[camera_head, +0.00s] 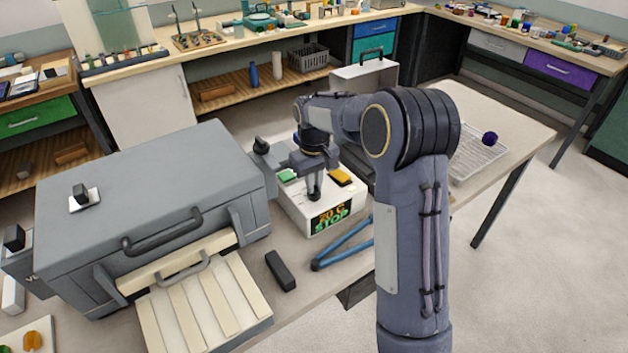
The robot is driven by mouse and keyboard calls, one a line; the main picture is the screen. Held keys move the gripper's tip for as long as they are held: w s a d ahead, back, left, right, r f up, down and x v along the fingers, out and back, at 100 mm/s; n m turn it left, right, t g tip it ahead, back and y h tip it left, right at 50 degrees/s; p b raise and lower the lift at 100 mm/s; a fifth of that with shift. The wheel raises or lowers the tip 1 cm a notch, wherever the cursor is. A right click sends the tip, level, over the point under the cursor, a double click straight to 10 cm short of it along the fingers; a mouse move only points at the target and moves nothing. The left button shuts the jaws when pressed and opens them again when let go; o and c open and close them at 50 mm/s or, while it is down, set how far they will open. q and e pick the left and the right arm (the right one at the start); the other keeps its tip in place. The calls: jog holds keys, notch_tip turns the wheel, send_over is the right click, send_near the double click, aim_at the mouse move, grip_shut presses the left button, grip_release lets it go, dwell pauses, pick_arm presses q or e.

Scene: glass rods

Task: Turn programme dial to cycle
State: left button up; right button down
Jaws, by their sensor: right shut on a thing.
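A white control box (292,212) stands on the table right of the big grey furnace. Its front display (331,217) reads "20 C" in orange over "STOP" in green. A green button (287,175) and a yellow button (341,176) sit on its top. My right gripper (314,192) points down over the box top between the buttons. It is shut on what seems to be the programme dial, which the fingers mostly hide. The dial's pointer and any markings cannot be read. My left gripper is not in view.
The grey furnace (130,190) has a cream slatted tray (200,312) in front. A dark block (280,270) and blue tongs (345,245) lie near the front edge. A wire rack (478,160) with a purple ball (490,138) is at right, beside clear table.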

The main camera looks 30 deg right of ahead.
jog(key=m, duration=0.4)
jog(key=shift+p, duration=0.35)
jog(key=shift+m, duration=2.2)
jog(key=c, duration=1.5)
grip_release()
notch_tip(320, 180, up, 8)
jog(key=shift+f, duration=0.1)
jog(key=shift+s, duration=0.1)
